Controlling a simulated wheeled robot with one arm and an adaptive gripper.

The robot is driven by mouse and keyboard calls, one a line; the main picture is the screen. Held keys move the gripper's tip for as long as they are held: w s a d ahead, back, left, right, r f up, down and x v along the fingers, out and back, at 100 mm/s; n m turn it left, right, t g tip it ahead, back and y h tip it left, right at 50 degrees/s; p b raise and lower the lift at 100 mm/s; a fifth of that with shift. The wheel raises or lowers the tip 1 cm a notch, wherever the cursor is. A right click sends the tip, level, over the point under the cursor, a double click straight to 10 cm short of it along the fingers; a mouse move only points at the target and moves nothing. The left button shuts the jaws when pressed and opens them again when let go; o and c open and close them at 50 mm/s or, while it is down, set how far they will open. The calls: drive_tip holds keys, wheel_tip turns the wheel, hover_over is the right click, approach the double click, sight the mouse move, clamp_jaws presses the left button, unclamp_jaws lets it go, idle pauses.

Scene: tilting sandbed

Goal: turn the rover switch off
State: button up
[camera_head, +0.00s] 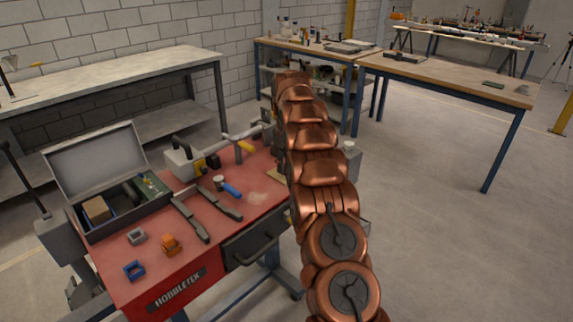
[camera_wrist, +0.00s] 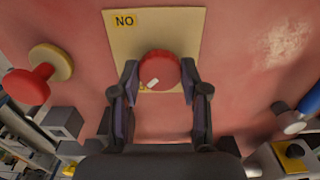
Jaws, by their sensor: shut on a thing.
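The switch is a round red knob (camera_wrist: 161,66) on a pale yellow plate (camera_wrist: 185,24) in the wrist view. The knob has a white mark near its lower left edge. Black letters reading "NO" in this picture stand at the plate's upper left; small marking beside the knob's lower left is mostly hidden. My gripper (camera_wrist: 160,73) has one dark finger on each side of the knob and is shut on it. In the head view my copper arm hides the gripper and knob; a small pale yellow patch on the bench beside the arm may be the plate.
The red bench (camera_head: 150,281) carries an open toolbox (camera_head: 84,230), a blue-handled tool (camera_head: 231,190), an orange block (camera_head: 170,244) and a blue block (camera_head: 134,271). A red-headed part (camera_wrist: 27,86) stands left of my gripper in the wrist view. Clear floor lies right.

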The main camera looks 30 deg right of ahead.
drive_tip(key=shift+r, duration=0.1)
drive_tip(key=o, duration=1.1)
drive_tip(key=shift+o, duration=0.2)
drive_tip(key=shift+m, duration=0.3)
